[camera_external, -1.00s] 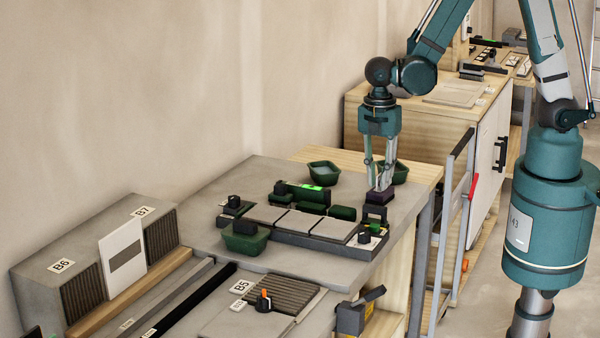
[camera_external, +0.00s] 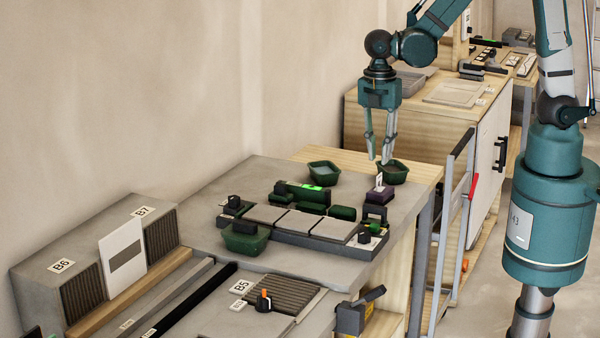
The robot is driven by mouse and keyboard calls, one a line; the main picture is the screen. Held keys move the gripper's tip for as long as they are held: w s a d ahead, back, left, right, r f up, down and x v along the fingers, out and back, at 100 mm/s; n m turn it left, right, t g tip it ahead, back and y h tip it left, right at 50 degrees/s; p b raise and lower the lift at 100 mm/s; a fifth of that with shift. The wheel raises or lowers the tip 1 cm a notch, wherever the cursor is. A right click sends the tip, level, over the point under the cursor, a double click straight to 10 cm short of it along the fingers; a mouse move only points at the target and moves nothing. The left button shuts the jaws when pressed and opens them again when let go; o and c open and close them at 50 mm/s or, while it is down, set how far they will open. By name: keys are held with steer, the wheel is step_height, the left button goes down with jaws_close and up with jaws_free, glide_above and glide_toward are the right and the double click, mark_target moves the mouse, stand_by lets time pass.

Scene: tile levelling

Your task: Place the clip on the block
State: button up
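A small pale clip (camera_external: 379,183) stands upright on a dark purple block (camera_external: 379,195). The block sits at the right side of the grey worktop, near the tile holder's right end. My gripper (camera_external: 379,160) hangs above the clip, pointing down. Its two fingers are apart with nothing visible between them. There appears to be a small gap between the fingertips and the top of the clip. The clip's exact contact with the block is too small to make out.
A holder with grey tiles (camera_external: 296,221) lies left of the block, with green pieces (camera_external: 342,213) behind it. Green bowls stand at the back (camera_external: 322,174), near my gripper (camera_external: 393,173) and at front left (camera_external: 246,239). The grey worktop (camera_external: 215,200) is partly clear.

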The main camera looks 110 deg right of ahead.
steer(key=shift+r, duration=2.3)
steer(key=shift+r, duration=0.1)
steer(key=s+a+r+m+t, duration=0.3)
steer(key=a+r, duration=0.4)
steer(key=a, duration=0.3)
steer(key=s+a+r+m+t, duration=0.4)
steer(key=a+r+m, duration=0.2)
steer(key=a+r, duration=0.2)
steer(key=shift+s+a, duration=0.35)
steer(key=shift+a, duration=0.8)
steer(key=shift+r, duration=0.1)
step_height(320, 180, down, 7)
steer(key=b, duration=0.6)
steer(key=shift+b, duration=0.4)
